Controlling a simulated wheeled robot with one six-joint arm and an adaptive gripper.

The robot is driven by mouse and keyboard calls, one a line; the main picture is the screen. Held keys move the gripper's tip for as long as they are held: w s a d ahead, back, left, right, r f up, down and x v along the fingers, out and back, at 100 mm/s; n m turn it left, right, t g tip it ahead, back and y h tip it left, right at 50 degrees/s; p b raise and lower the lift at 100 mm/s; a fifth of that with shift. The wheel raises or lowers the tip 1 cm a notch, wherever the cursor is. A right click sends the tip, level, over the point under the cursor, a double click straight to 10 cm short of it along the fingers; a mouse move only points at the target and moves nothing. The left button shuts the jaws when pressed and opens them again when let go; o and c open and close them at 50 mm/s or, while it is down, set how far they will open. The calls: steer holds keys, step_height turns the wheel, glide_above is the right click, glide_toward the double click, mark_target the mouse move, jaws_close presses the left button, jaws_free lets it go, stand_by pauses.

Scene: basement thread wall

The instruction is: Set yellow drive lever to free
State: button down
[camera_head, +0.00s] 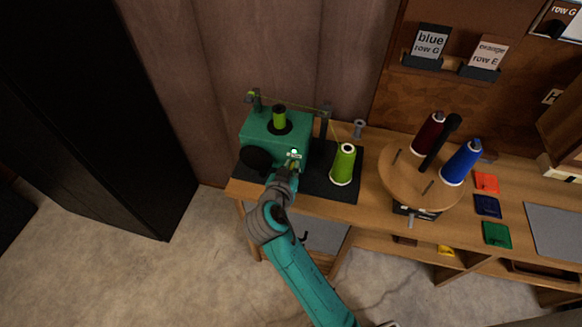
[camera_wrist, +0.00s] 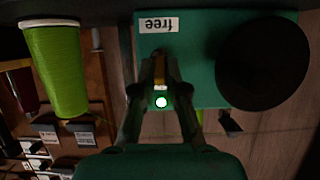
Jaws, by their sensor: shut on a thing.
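The teal winding machine (camera_head: 262,142) stands at the left end of the wooden bench. In the wrist view, which is upside down, its front panel (camera_wrist: 200,60) fills the upper middle. The yellow drive lever (camera_wrist: 159,68) shows between the fingers of my gripper (camera_wrist: 159,62), which is shut on it. The white "free" label (camera_wrist: 158,25) is close to the lever's end and the fingertips. A lit green-white lamp (camera_wrist: 161,102) sits on the panel on the other side of the lever. In the head view my gripper (camera_head: 291,168) is at the machine's front and hides the lever.
A lime thread cone (camera_head: 343,164) stands right of the machine on a black mat (camera_head: 318,187). Further right is a round wooden stand (camera_head: 405,185) with a dark red cone (camera_head: 428,133) and a blue cone (camera_head: 461,163). A black wheel (camera_wrist: 262,63) is beside the lever.

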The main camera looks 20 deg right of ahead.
steer(key=shift+s+a+f+t+h, duration=0.1)
steer(key=shift+f+t+h, duration=0.2)
steer(key=shift+t+h, duration=0.25)
steer(key=shift+s+f+t+h, duration=0.1)
steer(key=shift+f+t+h, duration=0.25)
steer(key=shift+t, duration=0.3)
steer(key=shift+f+t+h, duration=0.3)
steer(key=shift+t+h, duration=0.25)
steer(key=shift+t, duration=0.25)
steer(key=shift+f+t+h, duration=0.3)
steer(key=shift+t+h, duration=0.25)
steer(key=shift+t, duration=0.25)
steer(key=c, duration=1.2)
jaws_free()
steer(key=shift+a, duration=0.1)
steer(key=v, duration=1.2)
steer(key=shift+f, duration=0.2)
